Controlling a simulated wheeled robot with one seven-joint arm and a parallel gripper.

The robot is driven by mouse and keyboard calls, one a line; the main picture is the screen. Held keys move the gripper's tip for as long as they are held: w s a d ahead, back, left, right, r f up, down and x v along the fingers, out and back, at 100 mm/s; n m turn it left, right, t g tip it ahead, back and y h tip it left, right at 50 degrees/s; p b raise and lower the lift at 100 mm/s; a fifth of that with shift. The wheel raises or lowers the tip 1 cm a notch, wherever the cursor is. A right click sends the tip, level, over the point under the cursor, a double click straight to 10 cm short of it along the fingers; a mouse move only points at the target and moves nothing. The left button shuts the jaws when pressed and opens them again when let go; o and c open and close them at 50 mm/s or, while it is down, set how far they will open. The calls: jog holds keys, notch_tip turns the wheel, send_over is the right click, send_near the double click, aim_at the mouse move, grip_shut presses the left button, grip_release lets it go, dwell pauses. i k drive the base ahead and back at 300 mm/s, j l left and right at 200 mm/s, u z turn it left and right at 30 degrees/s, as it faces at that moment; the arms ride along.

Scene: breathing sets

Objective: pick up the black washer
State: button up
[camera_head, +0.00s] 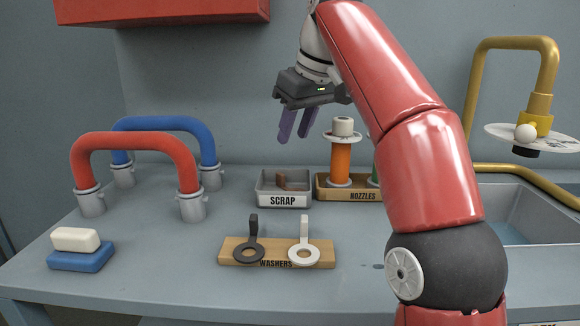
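The black washer (249,252) is a dark ring with an upright tab. It rests on the left part of a wooden board (227,249) lettered WASHERS, at the front middle of the counter. A white washer (304,253) of the same form rests on the right part of the board. My gripper (297,126) hangs in the air above and behind the board, near the scrap tray. Its two purple fingers point down and stand a little apart, with nothing seen between them.
A grey SCRAP tray (283,201) holds a brown piece. Behind the board stands a NOZZLES box (348,194) with an orange nozzle (341,162). Red (134,142) and blue (165,124) pipes arch at left. Soap (76,239) lies front left. A sink (520,215) is at right.

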aim_at(252, 244)
jog(key=k, duration=0.85)
